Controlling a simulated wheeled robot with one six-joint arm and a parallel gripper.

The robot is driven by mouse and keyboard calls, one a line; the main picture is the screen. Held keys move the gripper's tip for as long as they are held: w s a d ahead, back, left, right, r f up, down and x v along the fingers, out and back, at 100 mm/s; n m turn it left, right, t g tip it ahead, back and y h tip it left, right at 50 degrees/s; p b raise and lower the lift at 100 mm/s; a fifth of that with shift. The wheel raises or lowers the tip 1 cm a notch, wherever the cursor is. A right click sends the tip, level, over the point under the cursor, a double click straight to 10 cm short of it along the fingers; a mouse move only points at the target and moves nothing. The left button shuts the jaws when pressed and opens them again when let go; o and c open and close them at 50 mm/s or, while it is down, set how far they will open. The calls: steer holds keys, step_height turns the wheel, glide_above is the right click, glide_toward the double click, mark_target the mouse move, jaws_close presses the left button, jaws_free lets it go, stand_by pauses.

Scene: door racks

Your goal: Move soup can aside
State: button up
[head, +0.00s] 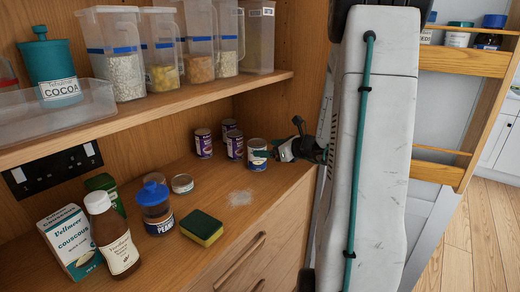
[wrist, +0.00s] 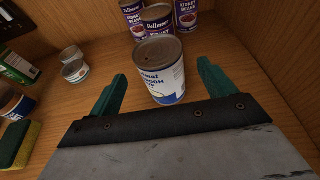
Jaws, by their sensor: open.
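The soup can (wrist: 166,82), with a white and blue label partly reading "OOM", stands upright on the wooden counter. In the head view the soup can (head: 257,156) is at the right end of a group of cans, just left of my gripper (head: 276,152). In the wrist view my gripper (wrist: 162,72) is open, with a teal finger on each side of the can. A gap shows between the can and each finger. The can's lower front is close to the dark gripper edge. The head view does not show the fingers clearly.
Purple kidney beans cans (wrist: 187,14) stand close behind the soup can. A small tin (head: 182,184), sponge (head: 202,227), lidded jar (head: 155,207), sauce bottle (head: 112,235) and couscous box (head: 70,242) stand left. A shelf (head: 190,100) overhangs the counter.

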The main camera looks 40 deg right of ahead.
steer(key=a+v, duration=0.1)
steer(key=v, duration=0.5)
steer(key=s+a+r+n+g+y, duration=0.1)
steer(key=a+r+n+g+y, duration=0.15)
steer(key=a+n, duration=0.5)
steer(key=s+a+r+n+g+y, duration=0.1)
steer(key=a+n+g+y, duration=0.2)
steer(key=a, duration=0.7)
steer(key=s+a+r+n+g+y, duration=0.1)
steer(key=a+r+n+g, duration=0.15)
steer(key=a+n, duration=0.5)
steer(key=s+a+n+g+h, duration=0.2)
steer(key=s+a+n+h, duration=0.1)
steer(key=s+n, duration=0.5)
steer(key=s+a+n+g+h, duration=0.3)
steer(key=s+a+n+h, duration=0.1)
steer(key=s+n, duration=0.4)
steer(key=shift+h, duration=0.75)
